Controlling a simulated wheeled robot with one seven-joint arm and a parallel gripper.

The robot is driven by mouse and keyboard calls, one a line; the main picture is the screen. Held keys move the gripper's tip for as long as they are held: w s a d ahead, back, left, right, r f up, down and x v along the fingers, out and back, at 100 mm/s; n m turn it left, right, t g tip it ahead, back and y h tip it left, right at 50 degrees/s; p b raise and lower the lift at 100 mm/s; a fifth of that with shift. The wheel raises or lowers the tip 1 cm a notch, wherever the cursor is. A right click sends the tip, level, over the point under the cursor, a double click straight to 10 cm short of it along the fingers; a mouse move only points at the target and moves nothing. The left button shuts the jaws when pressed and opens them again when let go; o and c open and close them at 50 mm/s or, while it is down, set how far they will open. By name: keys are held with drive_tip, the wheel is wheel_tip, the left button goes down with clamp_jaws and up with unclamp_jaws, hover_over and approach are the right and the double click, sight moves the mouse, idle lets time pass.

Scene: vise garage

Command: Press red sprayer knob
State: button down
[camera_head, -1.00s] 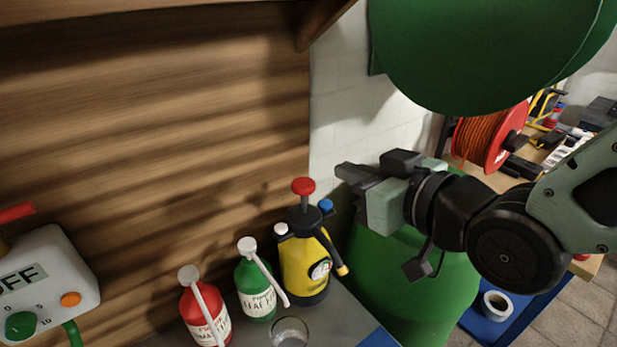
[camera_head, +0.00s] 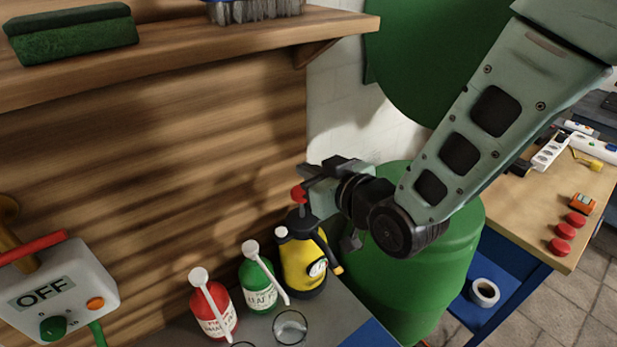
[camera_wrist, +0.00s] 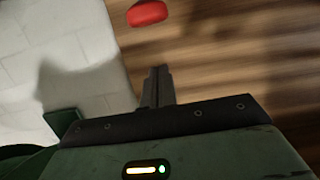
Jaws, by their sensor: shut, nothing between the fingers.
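The yellow and black sprayer (camera_head: 297,262) stands upright at the right end of the bench in the head view. Its red knob (camera_head: 298,194) sits on top, partly overlapped by my gripper. My gripper (camera_head: 306,171) is shut and empty, at the upper right of the knob, fingers pointing left. In the wrist view the red knob (camera_wrist: 147,13) shows at the top edge, beyond my shut fingertips (camera_wrist: 158,70), with a gap between in the picture. I cannot tell from the head view whether the gripper touches the knob.
A green bottle (camera_head: 257,285) and a red bottle (camera_head: 210,308) stand left of the sprayer, with a glass (camera_head: 290,328) in front. A wooden shelf (camera_head: 200,50) hangs above. A large green barrel (camera_head: 440,240) stands right. A grey OFF box (camera_head: 65,290) is at left.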

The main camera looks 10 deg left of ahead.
drive_tip(key=shift+w+a+f+p, duration=0.15)
drive_tip(key=shift+f+p, duration=0.45)
drive_tip(key=shift+f, duration=1.45)
drive_tip(key=shift+f, duration=0.15)
wheel_tip(320, 180, down, 4)
drive_tip(key=b, duration=0.4)
drive_tip(key=shift+b, duration=0.4)
